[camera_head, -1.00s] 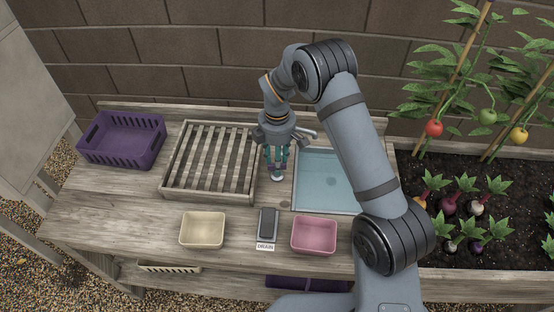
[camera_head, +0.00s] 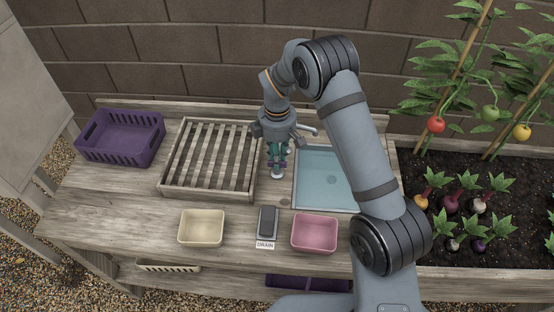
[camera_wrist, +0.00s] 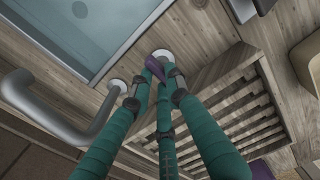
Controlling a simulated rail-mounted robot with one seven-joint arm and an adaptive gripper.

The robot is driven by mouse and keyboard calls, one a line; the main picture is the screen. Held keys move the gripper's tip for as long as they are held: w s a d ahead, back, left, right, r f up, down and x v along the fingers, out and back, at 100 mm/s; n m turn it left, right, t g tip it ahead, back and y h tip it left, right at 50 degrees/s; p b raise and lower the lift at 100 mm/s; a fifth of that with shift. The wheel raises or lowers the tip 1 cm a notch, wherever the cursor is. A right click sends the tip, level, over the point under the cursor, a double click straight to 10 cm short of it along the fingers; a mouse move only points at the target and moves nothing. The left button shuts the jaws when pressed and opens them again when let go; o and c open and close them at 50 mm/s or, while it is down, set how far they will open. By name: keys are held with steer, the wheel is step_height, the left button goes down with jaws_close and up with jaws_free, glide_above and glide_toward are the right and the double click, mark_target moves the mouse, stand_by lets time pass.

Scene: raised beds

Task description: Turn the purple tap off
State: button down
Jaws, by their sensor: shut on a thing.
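The purple tap handle (camera_wrist: 155,67) shows in the wrist view between the ends of my teal fingers, above a round white base (camera_wrist: 163,54). My gripper (camera_wrist: 158,75) is shut on the handle, and the fingers hide part of it. In the head view my gripper (camera_head: 277,164) points down between the slatted rack and the sink, with a white base (camera_head: 277,174) under its fingertips. The grey spout (camera_wrist: 55,112) curves beside the fingers in the wrist view. I see no water flowing from it.
The blue sink basin (camera_head: 325,147) lies right of my gripper and the slatted wooden rack (camera_head: 167,184) lies left. A black drain pedal (camera_head: 267,221), a cream tub (camera_head: 201,227) and a pink tub (camera_head: 314,233) stand in front. A purple crate (camera_head: 121,150) is far left.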

steer(key=c, duration=1.7)
jaws_free()
steer(key=shift+o, duration=0.2)
steer(key=shift+r, duration=0.1)
step_height(320, 180, up, 12)
steer(key=shift+f, duration=0.25)
step_height(320, 180, down, 12)
steer(key=shift+r, duration=0.15)
steer(key=shift+r+n+p, duration=0.15)
steer(key=shift+n+p, duration=0.55)
steer(key=shift+p, duration=0.2)
steer(key=shift+r+n, duration=0.3)
steer(key=shift+r, duration=0.15)
